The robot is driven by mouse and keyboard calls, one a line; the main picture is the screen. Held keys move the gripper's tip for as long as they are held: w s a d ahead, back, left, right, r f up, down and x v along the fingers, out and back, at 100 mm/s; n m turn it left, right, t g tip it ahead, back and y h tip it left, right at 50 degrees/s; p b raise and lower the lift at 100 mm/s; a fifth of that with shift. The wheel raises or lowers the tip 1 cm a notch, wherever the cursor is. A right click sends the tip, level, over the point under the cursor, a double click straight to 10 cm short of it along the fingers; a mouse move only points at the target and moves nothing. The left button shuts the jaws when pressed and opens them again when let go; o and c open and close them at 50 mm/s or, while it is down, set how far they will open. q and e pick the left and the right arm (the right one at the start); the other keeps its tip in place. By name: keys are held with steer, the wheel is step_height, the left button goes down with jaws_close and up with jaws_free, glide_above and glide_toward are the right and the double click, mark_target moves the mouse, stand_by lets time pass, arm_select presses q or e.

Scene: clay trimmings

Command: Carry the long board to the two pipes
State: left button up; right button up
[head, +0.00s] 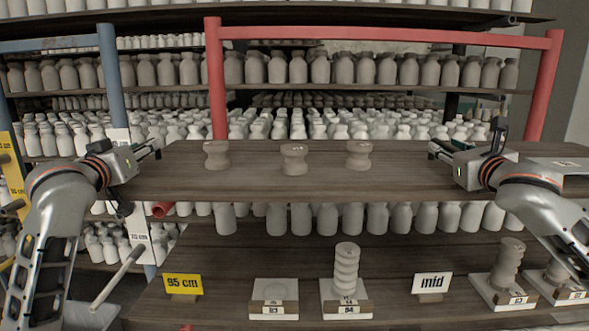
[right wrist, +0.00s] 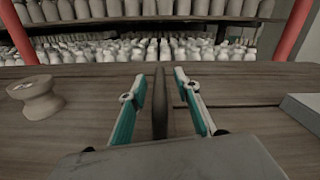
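The long board (head: 330,187) is a brown wooden plank lying level across the middle of the head view, with several planks or shelves of like wood below. Three waisted clay pieces stand on it: left (head: 217,155), middle (head: 294,159) and right (head: 359,154). My left gripper (head: 157,147) is at the board's left end, its fingers apart. My right gripper (head: 432,148) is above its right part. In the right wrist view its fingers (right wrist: 160,95) are apart, with a dark upright bar between them touching neither. Grey pipes (head: 118,276) stick out at lower left; which two are meant is unclear.
A red frame (head: 385,36) and racks of pale bottles (head: 300,122) stand behind. A blue post (head: 110,75) is at left.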

arm_select(q)
steer(key=shift+w, duration=0.55)
arm_select(e)
steer(key=shift+w, duration=0.55)
arm_select(q)
jaws_close()
arm_select(e)
jaws_close()
